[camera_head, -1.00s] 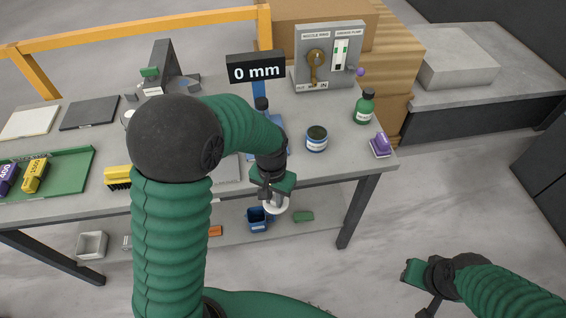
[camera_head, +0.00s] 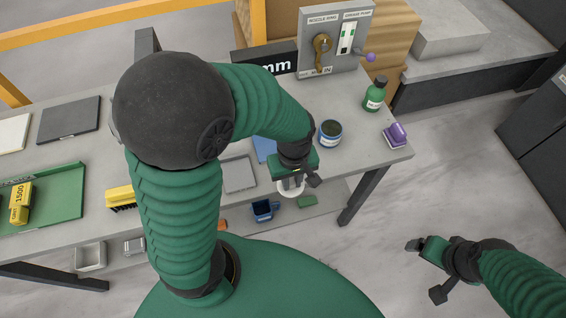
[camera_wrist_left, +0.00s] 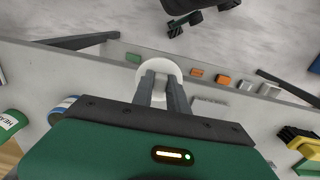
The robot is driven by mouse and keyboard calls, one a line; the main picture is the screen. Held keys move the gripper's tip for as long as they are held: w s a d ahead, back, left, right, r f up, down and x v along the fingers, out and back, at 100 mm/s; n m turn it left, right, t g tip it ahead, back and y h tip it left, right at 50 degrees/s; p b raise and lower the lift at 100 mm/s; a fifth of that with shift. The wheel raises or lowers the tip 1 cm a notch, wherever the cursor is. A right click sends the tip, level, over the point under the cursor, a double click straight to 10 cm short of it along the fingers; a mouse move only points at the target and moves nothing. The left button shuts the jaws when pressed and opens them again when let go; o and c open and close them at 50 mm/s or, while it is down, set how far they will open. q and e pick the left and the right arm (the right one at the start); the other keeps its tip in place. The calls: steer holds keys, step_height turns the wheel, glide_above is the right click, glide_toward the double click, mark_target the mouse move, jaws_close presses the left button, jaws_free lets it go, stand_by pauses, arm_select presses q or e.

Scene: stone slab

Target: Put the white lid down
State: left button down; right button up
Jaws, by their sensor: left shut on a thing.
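The white lid (camera_head: 289,189) is round and is held in my left gripper (camera_head: 297,181), which is shut on it. The lid is at the table's front edge in the head view, mostly hidden by the gripper. In the left wrist view the lid (camera_wrist_left: 160,66) shows between and beyond the two fingertips (camera_wrist_left: 162,84). A blue and white jar (camera_head: 330,135) with a dark open top stands on the table just right of and behind my left gripper. My right gripper (camera_head: 426,268) is open and empty, out over the floor at the lower right.
The table (camera_head: 350,168) has bare room between the jar and a purple-handled item (camera_head: 396,135). A green bottle (camera_head: 375,95) stands behind. A grey plate (camera_head: 239,174) lies left of my gripper. A blue bin (camera_head: 264,209) and a green block (camera_head: 307,201) are on the lower shelf.

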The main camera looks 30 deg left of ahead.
arm_select(q)
steer(key=w+a, duration=0.2)
steer(key=w, duration=0.1)
steer(key=w+a+f, duration=0.1)
steer(key=w+a, duration=0.1)
steer(key=w, duration=0.1)
steer(key=shift+a+f, duration=0.15)
steer(key=shift+a, duration=0.25)
steer(key=f, duration=0.1)
steer(key=s+f, duration=0.1)
steer(key=shift+d+f, duration=0.25)
steer(key=shift+f, duration=0.3)
steer(key=shift+w+a+f, duration=0.15)
steer(key=shift+w+a, duration=0.05)
steer(key=shift+a, duration=0.15)
steer(key=c, duration=1.4)
jaws_free()
steer(key=shift+a, duration=0.15)
steer(key=shift+o, duration=0.5)
steer(key=shift+s, duration=0.1)
arm_select(e)
steer(key=shift+w+d+f, duration=0.35)
steer(key=shift+w+f, duration=0.05)
steer(key=shift+w, duration=0.15)
arm_select(q)
steer(key=shift+d, duration=0.25)
arm_select(e)
steer(key=shift+d, duration=0.1)
